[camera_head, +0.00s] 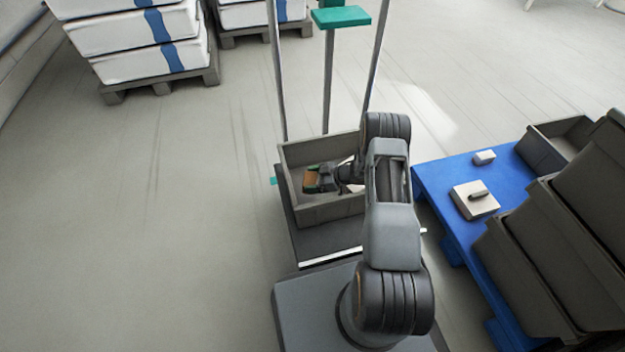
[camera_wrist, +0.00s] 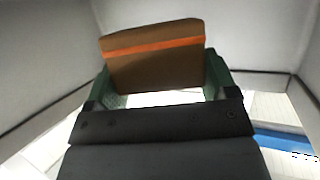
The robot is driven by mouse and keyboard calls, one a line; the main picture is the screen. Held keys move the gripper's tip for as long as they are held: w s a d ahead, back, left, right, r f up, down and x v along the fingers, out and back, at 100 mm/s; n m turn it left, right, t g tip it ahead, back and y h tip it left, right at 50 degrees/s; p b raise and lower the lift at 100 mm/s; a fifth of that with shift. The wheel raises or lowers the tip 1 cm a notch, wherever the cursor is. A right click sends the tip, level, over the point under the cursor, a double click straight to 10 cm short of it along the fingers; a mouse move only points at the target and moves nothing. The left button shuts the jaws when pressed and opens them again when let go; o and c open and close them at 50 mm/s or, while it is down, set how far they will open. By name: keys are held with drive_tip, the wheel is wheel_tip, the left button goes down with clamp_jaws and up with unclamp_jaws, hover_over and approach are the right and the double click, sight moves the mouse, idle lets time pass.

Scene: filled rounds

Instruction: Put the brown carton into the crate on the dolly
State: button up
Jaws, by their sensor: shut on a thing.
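The brown carton (camera_wrist: 153,60) has an orange stripe and sits between the green fingers of my gripper (camera_wrist: 160,85) in the wrist view. My gripper is shut on it. In the head view the carton (camera_head: 311,178) shows small at the tip of my gripper (camera_head: 318,180), within the outline of the grey crate (camera_head: 330,210). The crate rests on the dark dolly (camera_head: 330,245). Part of the crate is hidden behind my arm. I cannot tell whether the carton touches the crate floor.
Tall dolly posts (camera_head: 328,80) rise behind the crate. Pallets with white sacks (camera_head: 140,40) stand at the back left. The left floor is clear.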

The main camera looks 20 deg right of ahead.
drive_tip(key=shift+f, duration=0.3)
drive_tip(key=o, duration=0.9)
drive_tip(key=shift+o, duration=0.2)
drive_tip(key=shift+r, duration=0.2)
